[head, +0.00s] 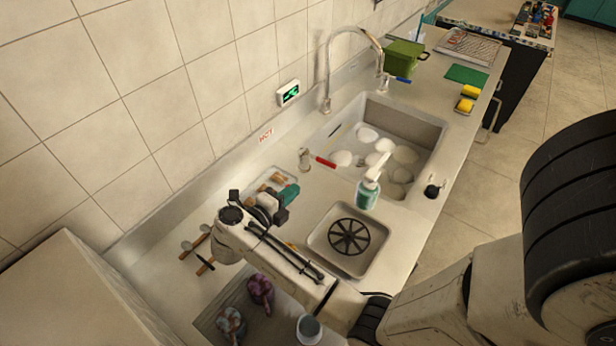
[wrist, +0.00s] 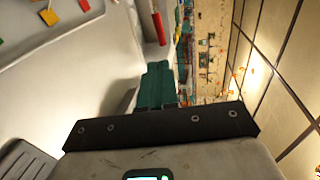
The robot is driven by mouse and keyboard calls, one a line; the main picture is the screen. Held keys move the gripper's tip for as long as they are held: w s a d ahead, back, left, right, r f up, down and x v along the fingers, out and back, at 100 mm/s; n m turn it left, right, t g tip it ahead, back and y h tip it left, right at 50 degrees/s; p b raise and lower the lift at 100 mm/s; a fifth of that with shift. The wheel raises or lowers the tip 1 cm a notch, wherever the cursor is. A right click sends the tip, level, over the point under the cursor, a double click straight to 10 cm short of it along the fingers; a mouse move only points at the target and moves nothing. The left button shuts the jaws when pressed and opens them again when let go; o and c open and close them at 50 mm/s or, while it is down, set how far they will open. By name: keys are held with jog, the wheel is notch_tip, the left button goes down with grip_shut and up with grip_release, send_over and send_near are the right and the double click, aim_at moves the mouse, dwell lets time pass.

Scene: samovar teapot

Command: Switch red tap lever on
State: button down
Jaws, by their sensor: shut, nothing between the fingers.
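The red tap lever (head: 325,162) sticks out to the right from a short metal valve post (head: 304,158) on the counter, left of the sink. In the wrist view the red lever (wrist: 159,28) shows just beyond my fingertips, close to the top edge. My gripper (head: 288,193) has teal fingers and is low over the counter, nearer to the camera and left of the lever. In the wrist view the fingers of my gripper (wrist: 155,85) are together and empty. A visible gap separates them from the lever in the head view.
A soap bottle (head: 367,190) stands right of the lever. The sink (head: 432,135) holds several white dishes. A "HOT" label (head: 266,135) is on the wall ledge. A curved faucet (head: 327,70) and a blue lever (head: 400,79) are farther back. A small drain basin (head: 325,235) lies nearer.

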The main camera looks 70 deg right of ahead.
aim_at(327, 165)
jog(key=b+x, duration=0.3)
jog(key=x, duration=0.9)
jog(key=shift+s+d+f, duration=0.2)
jog(key=shift+d+f, duration=0.05)
jog(key=shift+s+d+b, duration=0.1)
jog(key=shift+d+b, duration=0.3)
jog(key=shift+d, duration=0.1)
